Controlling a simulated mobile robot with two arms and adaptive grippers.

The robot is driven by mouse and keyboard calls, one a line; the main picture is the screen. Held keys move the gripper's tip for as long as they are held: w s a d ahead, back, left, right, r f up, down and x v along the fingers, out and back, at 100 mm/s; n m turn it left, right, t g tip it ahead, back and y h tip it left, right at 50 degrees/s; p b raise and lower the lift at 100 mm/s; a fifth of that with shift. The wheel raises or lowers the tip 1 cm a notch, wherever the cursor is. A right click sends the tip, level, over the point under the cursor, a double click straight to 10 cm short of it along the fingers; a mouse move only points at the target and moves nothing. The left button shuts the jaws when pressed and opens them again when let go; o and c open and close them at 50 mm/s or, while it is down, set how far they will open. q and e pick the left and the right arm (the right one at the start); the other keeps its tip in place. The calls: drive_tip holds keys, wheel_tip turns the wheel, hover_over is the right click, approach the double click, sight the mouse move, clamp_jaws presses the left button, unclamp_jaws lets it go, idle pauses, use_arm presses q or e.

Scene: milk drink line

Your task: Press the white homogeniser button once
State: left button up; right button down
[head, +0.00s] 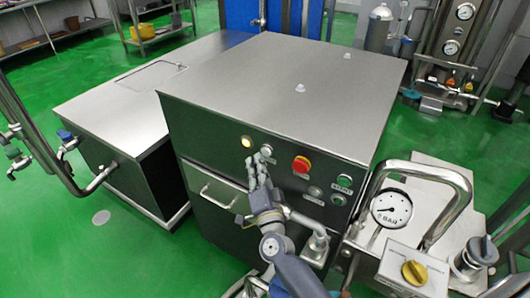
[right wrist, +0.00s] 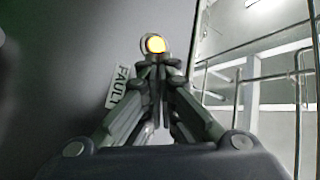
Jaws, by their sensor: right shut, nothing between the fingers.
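The homogeniser is a steel-topped cabinet (head: 285,85) with a dark front panel. On that panel a pale, whitish button (head: 266,150) shows just above and right of my right gripper's fingertips. My right gripper (head: 256,164) is shut and empty, held up in front of the panel. In the right wrist view its closed fingers (right wrist: 158,65) point towards a lit yellow lamp (right wrist: 156,44), beside a label reading FAULT (right wrist: 118,86). Whether the fingertips touch the panel cannot be told. The white button is not discernible in the wrist view. My left gripper is not in view.
A pressure gauge (head: 391,208) and a curved pipe (head: 445,178) stand close at the right. Green floor (head: 75,235) is free at the left.

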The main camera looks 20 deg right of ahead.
idle(0.7)
drive_tip(key=shift+w+d, duration=0.25)
drive_tip(key=shift+d, duration=0.1)
drive_tip(key=shift+w+d, duration=0.3)
drive_tip(key=shift+d, duration=0.05)
idle(0.7)
idle(0.3)
drive_tip(key=shift+s+a, duration=0.55)
drive_tip(key=shift+a, duration=0.15)
drive_tip(key=s+a, duration=0.1)
drive_tip(key=a, duration=0.1)
drive_tip(key=s+a+p, duration=0.1)
drive_tip(key=s+a, duration=0.1)
idle(0.3)
